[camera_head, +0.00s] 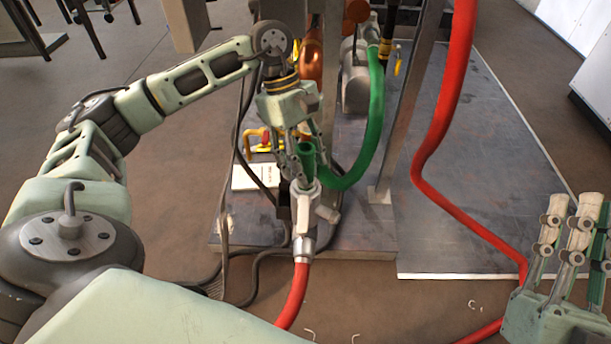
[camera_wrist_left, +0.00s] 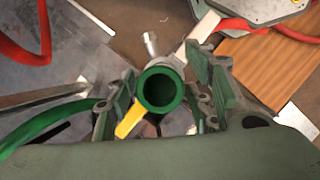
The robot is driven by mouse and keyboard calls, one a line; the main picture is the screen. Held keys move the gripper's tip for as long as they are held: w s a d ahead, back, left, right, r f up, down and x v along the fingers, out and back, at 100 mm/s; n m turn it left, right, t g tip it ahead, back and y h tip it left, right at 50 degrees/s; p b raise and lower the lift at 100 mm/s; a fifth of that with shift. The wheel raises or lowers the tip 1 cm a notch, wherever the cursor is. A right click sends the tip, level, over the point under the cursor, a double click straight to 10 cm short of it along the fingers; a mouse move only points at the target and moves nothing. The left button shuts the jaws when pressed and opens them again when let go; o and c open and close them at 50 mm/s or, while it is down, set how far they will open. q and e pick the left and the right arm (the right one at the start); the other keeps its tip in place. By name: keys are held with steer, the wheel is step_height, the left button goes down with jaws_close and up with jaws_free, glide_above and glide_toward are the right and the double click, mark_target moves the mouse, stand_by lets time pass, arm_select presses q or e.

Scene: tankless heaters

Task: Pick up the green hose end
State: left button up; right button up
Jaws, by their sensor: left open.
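The green hose (camera_head: 376,115) hangs from the heater rig and curves down to the left, ending in an upright open green mouth, the hose end (camera_head: 307,152). In the left wrist view the round hose end (camera_wrist_left: 160,90) faces the camera, between the finger pads. My left gripper (camera_head: 303,152) points down over it, open, with fingers on either side of the end. I cannot tell whether any pad touches it. My right gripper (camera_head: 578,235) is at the lower right with its fingers up and apart, empty, partly cut off by the frame edge.
A metal valve fitting (camera_head: 303,220) on a red hose is just below the hose end. A second red hose (camera_head: 445,190) hangs to the right. A metal post (camera_head: 405,110) and the rig's base plate (camera_head: 480,190) are close by. Dark cables (camera_head: 226,210) run to the left.

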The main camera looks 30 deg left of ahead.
arm_select(q)
jaws_close()
stand_by(0.5)
steer(key=shift+r, duration=0.15)
